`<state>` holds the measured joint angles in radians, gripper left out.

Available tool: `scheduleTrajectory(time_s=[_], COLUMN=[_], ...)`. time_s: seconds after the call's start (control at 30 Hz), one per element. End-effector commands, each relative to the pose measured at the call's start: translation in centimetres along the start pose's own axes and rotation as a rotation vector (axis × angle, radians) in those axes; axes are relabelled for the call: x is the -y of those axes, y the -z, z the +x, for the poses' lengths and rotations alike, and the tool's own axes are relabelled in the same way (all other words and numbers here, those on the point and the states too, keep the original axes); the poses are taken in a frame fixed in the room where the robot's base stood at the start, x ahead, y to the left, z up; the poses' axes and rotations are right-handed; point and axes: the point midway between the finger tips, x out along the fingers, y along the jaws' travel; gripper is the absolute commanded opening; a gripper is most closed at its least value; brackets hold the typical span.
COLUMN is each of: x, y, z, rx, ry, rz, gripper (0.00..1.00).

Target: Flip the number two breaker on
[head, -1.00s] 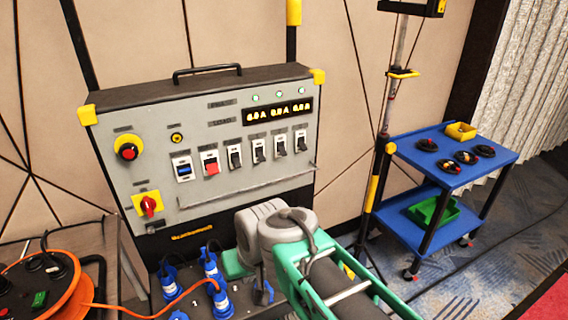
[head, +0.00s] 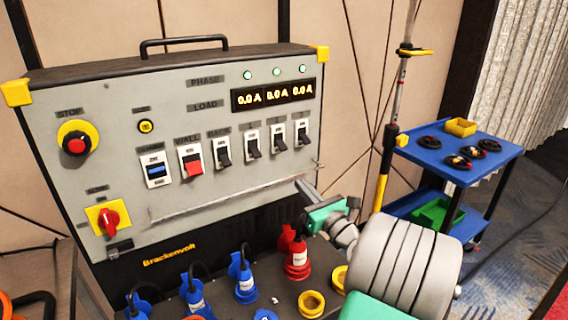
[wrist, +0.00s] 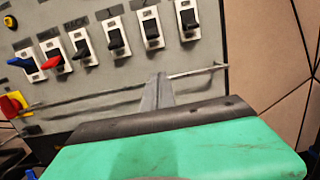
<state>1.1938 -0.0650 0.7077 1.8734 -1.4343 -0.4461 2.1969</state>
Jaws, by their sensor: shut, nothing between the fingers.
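The grey breaker panel (head: 110,130) carries a row of switches. From the left these are a blue one (head: 155,170), a red one (head: 194,167) and several black ones, from the first black breaker (head: 223,150) to the rightmost black breaker (head: 302,135). My gripper (head: 303,186) is shut and empty, below the right end of the row. In the wrist view its fingertips (wrist: 158,80) point at the panel below the black breakers, apparently touching none.
A thin rail (head: 225,196) runs across the panel below the switches, close to my fingers. Blue and red plugs (head: 297,258) stand on the ledge below. A red rotary knob (head: 109,219) and a stop button (head: 76,144) are at left. A blue cart (head: 480,170) stands right.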

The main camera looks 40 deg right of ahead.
Motion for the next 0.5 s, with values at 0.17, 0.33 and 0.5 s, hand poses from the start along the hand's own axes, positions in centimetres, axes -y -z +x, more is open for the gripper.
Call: scheduleTrajectory(time_s=[0.17, 0.33, 0.5], x=[-0.2, -0.5, -0.5], y=[0.0, 0.0, 0.0], z=[1.6, 5.2, 9.0], rx=[-0.001, -0.001, -0.001], ry=[-0.006, -0.011, -0.010], rz=[-0.004, -0.003, -0.004], gripper=[0.00, 0.00, 0.00])
